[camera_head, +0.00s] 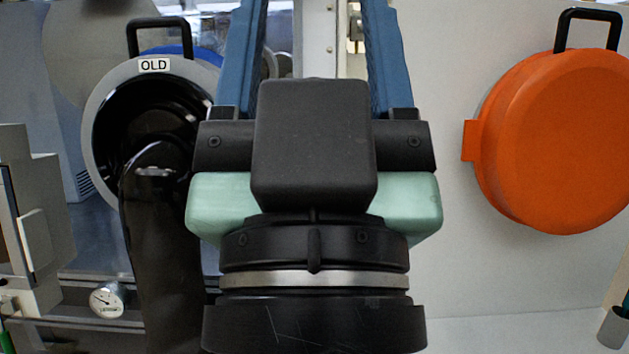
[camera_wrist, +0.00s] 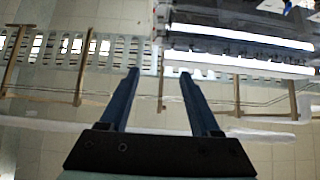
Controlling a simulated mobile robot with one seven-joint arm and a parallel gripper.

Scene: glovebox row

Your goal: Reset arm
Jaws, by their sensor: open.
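My gripper (camera_wrist: 159,72) is open in the wrist view, with its two blue fingers apart and nothing between them. The wrist camera faces a ceiling with a cable tray and bright lamps. In the head view my gripper stands large in the middle, its blue fingers pointing up and running out of the top of the picture. The fingertips are hidden there. The wrist covers much of the middle of the scene.
Left of my gripper is a grey glove port ring (camera_head: 92,112) labelled "OLD", with a black glove (camera_head: 150,250) hanging out. An orange round cover (camera_head: 560,140) with a black handle is at right. A small gauge (camera_head: 107,299) sits lower left.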

